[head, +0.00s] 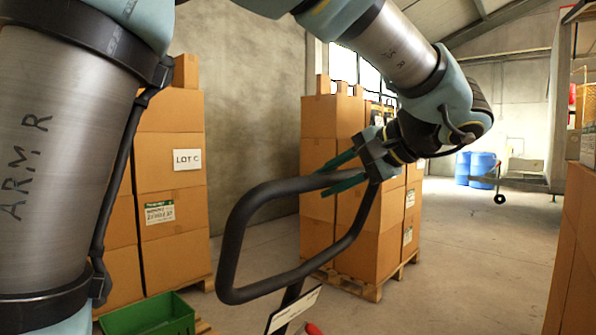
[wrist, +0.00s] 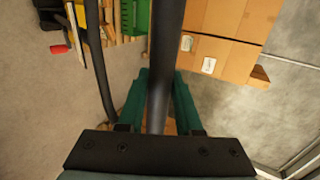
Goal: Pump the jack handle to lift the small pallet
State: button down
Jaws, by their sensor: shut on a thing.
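The jack handle (head: 236,240) is a dark grey loop of bar in the middle of the head view, tilted, on a dark shaft that runs down out of the frame. My gripper (head: 330,177) is shut on the upper bar of the loop, with a teal finger on each side. In the wrist view the handle bar (wrist: 165,60) runs between the two fingers of my gripper (wrist: 158,88). A white plate (head: 293,310) is near the handle's shaft. I cannot tell which pallet the jack bears on; the jack's body is out of the head view.
Stacked cartons (head: 172,150) marked LOT C stand at left, with a green crate (head: 150,316) in front. More cartons (head: 365,240) stand on a wooden pallet (head: 362,289) behind the handle. Blue drums (head: 476,168) are far back. Cartons edge the right; floor between is clear.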

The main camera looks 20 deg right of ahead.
jog(key=s+d+f, duration=0.2)
jog(key=s, duration=0.2)
jog(key=w+a+r, duration=0.2)
jog(key=w+a, duration=0.3)
jog(key=w, duration=0.6)
jog(key=w+a+r+p, duration=0.1)
jog(key=w+a+r, duration=0.2)
jog(key=w, duration=0.8)
jog(key=w+a+r, duration=0.3)
jog(key=w+a, duration=0.5)
jog(key=w, duration=0.4)
jog(key=shift+p, duration=0.3)
dwell(1.7)
jog(key=shift+s, duration=0.1)
